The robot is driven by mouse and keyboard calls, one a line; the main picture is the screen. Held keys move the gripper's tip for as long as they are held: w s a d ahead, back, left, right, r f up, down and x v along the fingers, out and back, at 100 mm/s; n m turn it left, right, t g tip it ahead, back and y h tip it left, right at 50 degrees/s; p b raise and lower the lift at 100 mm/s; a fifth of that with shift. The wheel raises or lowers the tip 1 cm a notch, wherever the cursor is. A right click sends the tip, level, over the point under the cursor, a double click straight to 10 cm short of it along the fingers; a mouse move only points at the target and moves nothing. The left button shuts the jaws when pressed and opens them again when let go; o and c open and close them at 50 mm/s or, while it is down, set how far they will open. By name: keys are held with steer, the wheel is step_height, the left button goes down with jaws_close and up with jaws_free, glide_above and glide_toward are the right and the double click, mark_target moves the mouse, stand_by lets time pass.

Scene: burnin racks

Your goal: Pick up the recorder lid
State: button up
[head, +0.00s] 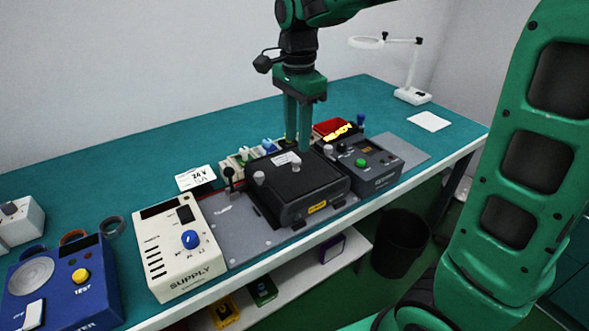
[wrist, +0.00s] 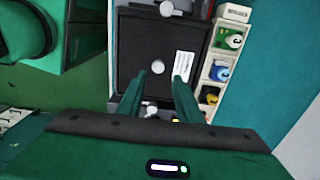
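The recorder lid (head: 320,177) is a black, flat, square cover on the dark recorder box, with a white label and a small pale knob (head: 296,168) near its middle. The recorder box has a yellow tag (head: 317,208) on its front. In the wrist view the lid (wrist: 133,40) fills the upper middle, with its knob (wrist: 158,67) close to the fingertips. My gripper (head: 298,147) points down over the lid, its green fingers apart and nothing seen between them. The fingers also show in the wrist view (wrist: 167,77). They appear above the knob; contact cannot be told.
Pale knobs stand at the box's left (head: 258,177) and right (head: 328,150) sides. A cream supply unit (head: 178,246) is to the left, a grey unit with a green button (head: 375,165) to the right. Small bins (wrist: 219,72) with coloured parts sit behind the box.

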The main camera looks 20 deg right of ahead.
mark_target(296, 160)
steer(key=shift+s+a+f, duration=0.1)
steer(key=shift+f, duration=1.55)
steer(key=shift+s+a+f, duration=0.1)
steer(key=shift+f, duration=1.5)
steer(key=shift+c, duration=0.5)
jaws_close()
